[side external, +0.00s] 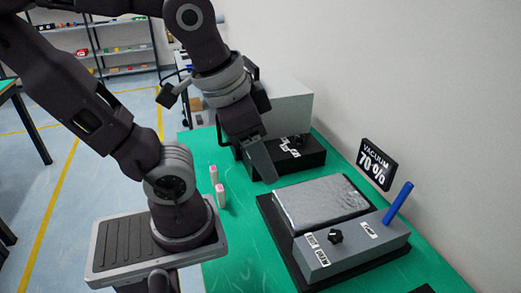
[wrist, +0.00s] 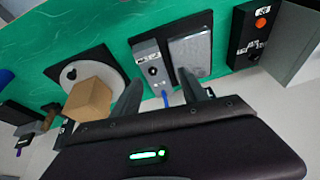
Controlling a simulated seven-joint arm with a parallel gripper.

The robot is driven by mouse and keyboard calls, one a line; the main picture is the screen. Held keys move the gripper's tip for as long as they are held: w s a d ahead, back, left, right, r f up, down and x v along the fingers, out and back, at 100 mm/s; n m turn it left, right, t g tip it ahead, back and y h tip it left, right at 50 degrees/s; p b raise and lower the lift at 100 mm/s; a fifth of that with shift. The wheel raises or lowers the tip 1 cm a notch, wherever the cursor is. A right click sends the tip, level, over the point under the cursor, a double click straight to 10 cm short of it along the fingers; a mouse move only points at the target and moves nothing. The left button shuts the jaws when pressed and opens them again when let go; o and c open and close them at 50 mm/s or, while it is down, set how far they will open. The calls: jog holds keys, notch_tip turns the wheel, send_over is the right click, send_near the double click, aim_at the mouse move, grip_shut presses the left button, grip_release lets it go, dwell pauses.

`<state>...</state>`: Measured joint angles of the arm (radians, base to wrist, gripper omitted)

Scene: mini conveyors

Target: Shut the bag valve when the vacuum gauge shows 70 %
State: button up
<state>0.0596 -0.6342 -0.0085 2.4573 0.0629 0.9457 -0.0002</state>
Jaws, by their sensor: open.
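The vacuum gauge (side external: 375,164) is a black sign at the wall that reads "VACUUM 70 %". In front of it a silver bag (side external: 320,203) lies flat on a black base. A grey valve box (side external: 340,256) along the bag's near edge carries a black knob (side external: 335,237), small labels and a tilted blue lever (side external: 398,203). The label print is too small to read surely. The wrist view also shows the bag (wrist: 190,52), knob (wrist: 152,71) and blue lever (wrist: 165,99). My gripper (wrist: 160,90) is open and empty, above and apart from the valve box.
A black control box (side external: 290,155) with a grey housing stands behind the bag; its orange button (wrist: 260,22) shows in the wrist view. Two small white-and-pink blocks (side external: 221,196) stand on the green table. A cardboard box (wrist: 90,98) is beside the valve box in the wrist view.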

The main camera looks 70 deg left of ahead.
jog(key=shift+d+r+n+t, duration=0.1)
jog(key=shift+r+n+t, duration=0.4)
jog(key=shift+t, duration=0.1)
jog(key=g, duration=0.5)
send_over(337, 234)
notch_tip(337, 234, down, 14)
jog(key=shift+s+f, duration=0.1)
jog(key=shift+s, duration=0.05)
jog(key=shift+g, duration=0.3)
notch_tip(337, 234, down, 8)
jog(key=shift+r, duration=0.15)
